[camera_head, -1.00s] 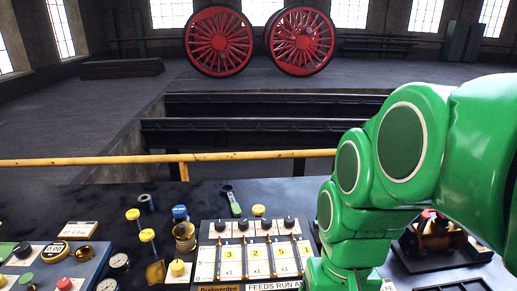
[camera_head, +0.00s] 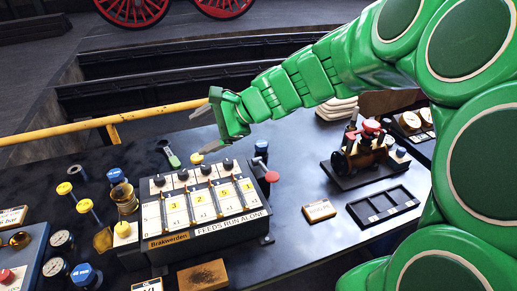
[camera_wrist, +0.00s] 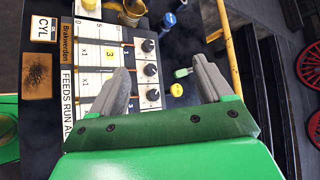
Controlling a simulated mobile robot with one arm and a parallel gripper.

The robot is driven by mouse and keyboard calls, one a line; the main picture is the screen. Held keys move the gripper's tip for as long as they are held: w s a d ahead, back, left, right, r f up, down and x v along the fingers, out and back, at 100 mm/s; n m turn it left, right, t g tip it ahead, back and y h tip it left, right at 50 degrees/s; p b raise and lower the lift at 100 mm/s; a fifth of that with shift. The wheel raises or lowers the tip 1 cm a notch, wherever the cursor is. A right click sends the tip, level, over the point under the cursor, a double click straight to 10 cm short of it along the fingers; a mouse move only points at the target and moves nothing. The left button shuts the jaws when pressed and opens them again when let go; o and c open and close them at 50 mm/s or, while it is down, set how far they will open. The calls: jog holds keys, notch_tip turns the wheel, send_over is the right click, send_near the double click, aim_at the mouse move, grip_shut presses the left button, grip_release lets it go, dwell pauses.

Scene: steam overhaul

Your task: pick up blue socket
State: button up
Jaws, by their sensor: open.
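A blue-topped piece (camera_head: 116,176) stands behind a brass cup on the dark bench, left of the numbered panel. It also shows in the wrist view (camera_wrist: 168,20), near the top edge. Another blue-capped piece (camera_head: 86,274) stands at the front left. I cannot tell for sure which is the blue socket. My gripper (camera_head: 207,112) is open and empty, high above the bench's back edge, to the right of the first blue piece and apart from it. In the wrist view its two fingers (camera_wrist: 160,82) are spread over the panel's knob side.
The numbered panel (camera_head: 208,215) has several black knobs and a red-knobbed lever at its right. The brass cup (camera_head: 122,197), yellow-topped pieces and a green-handled tool (camera_head: 170,157) stand close by. A yellow rail (camera_head: 60,133) runs behind. An empty tray (camera_head: 384,207) lies right.

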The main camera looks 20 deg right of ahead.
jog(key=w+d+m+t, duration=0.3)
jog(key=w+d+m, duration=0.2)
jog(key=w+d, duration=0.15)
jog(key=m+t+h, duration=0.4)
jog(key=m, duration=0.8)
send_over(263, 144)
jog(key=s+d, duration=0.2)
jog(key=s, duration=0.3)
notch_tip(263, 144, down, 5)
notch_tip(263, 144, down, 18)
jog(key=shift+a+f, duration=0.1)
jog(key=shift+f, duration=0.05)
jog(key=shift+x, duration=1.2)
jog(key=shift+r+x, duration=0.15)
jog(key=shift+x, duration=1.25)
jog(key=shift+r+x, duration=0.2)
jog(key=shift+x, duration=1.2)
jog(key=shift+w, duration=0.2)
jog(key=shift+c, duration=0.3)
jog(key=c, duration=1.4)
